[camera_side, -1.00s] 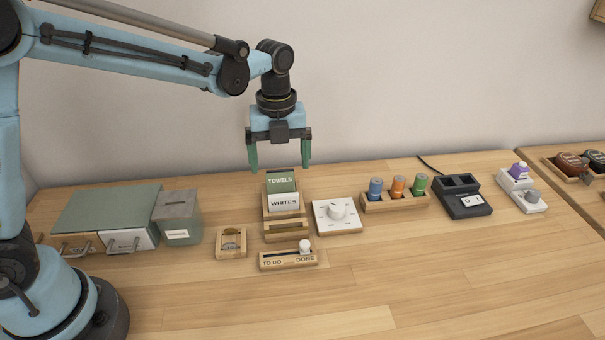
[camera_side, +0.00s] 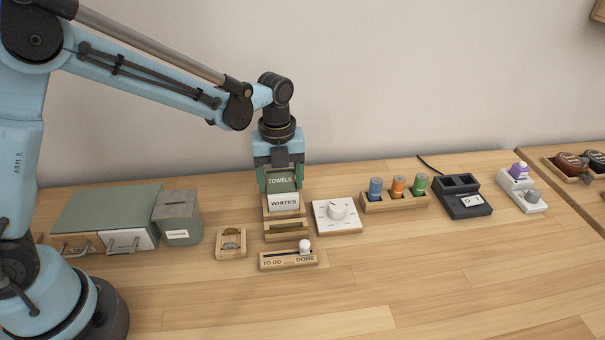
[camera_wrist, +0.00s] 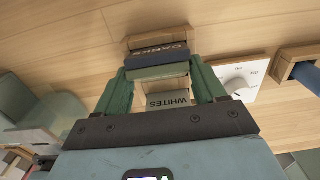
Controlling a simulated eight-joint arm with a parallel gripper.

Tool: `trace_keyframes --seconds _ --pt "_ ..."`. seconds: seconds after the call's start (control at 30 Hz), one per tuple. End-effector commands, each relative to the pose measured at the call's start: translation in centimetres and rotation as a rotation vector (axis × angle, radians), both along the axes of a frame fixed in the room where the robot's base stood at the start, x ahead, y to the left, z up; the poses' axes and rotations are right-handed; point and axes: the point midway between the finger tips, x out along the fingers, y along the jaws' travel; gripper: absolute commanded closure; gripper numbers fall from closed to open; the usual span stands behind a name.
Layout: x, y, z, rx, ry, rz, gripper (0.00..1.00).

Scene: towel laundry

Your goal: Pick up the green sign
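The green sign (camera_side: 281,182), lettered TOWELS, stands upright in the wooden holder (camera_side: 286,226) behind the white WHITES sign (camera_side: 283,203). My gripper (camera_side: 281,179) is down over the holder, with one green finger at each side edge of the green sign. The fingers look closed against those edges. In the wrist view the green sign (camera_wrist: 158,72) shows as a band between the fingertips, between the WHITES sign (camera_wrist: 168,100) and a dark sign lettered DARKS (camera_wrist: 158,52). The green sign is still in its slot.
A white dial box (camera_side: 337,216) stands close right of the holder. A wooden slider (camera_side: 288,260) and a small wooden tray (camera_side: 231,243) lie in front. A grey-green box (camera_side: 178,220) is left. The front of the table is clear.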

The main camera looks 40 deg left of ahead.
Motion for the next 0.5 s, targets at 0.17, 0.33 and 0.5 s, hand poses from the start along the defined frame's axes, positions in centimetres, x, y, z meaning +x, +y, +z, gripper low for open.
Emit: trace_keyframes --seconds 0.17,0.33,0.5 --pt "0.0 0.0 0.02 0.0 0.0 0.0 0.58" --pt "0.0 0.0 0.02 0.0 0.0 0.0 0.61" --pt "0.0 0.0 0.13 0.0 0.0 0.0 0.61"
